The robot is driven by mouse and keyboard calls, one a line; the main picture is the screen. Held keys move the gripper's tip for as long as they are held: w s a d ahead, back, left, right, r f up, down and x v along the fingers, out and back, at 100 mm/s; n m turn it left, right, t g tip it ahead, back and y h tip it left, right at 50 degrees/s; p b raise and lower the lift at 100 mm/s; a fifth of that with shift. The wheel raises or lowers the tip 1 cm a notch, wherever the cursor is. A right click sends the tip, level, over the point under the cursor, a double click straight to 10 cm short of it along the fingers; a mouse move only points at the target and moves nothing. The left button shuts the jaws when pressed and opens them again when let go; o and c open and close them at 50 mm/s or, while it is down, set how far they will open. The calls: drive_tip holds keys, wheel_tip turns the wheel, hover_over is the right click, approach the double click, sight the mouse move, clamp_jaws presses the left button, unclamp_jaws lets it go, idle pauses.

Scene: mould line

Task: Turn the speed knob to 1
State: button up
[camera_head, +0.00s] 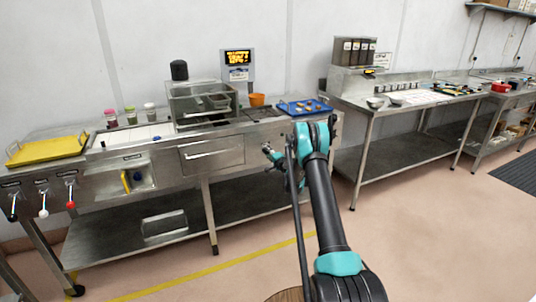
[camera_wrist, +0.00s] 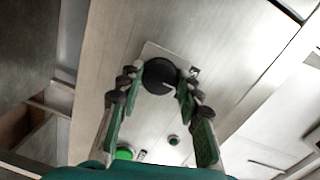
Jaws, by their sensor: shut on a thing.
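The black round speed knob (camera_wrist: 159,74) sits on a pale plate on the steel front panel in the wrist view. A short pale line shows near its lower right edge, and a small dark mark (camera_wrist: 194,72) is on the plate to its right; I cannot read a number. My gripper (camera_wrist: 158,82) has its green fingers on both sides of the knob and is shut on it. In the head view my gripper (camera_head: 271,154) is at the right front of the steel counter, and the knob is hidden there.
A green button (camera_wrist: 124,153) and a small dark button (camera_wrist: 174,140) are below the knob in the wrist view. A second steel table (camera_head: 408,152) is to the right.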

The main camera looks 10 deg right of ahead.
drive_tip(key=o, duration=1.2)
drive_tip(key=shift+c, duration=0.2)
drive_tip(key=v, duration=1.2)
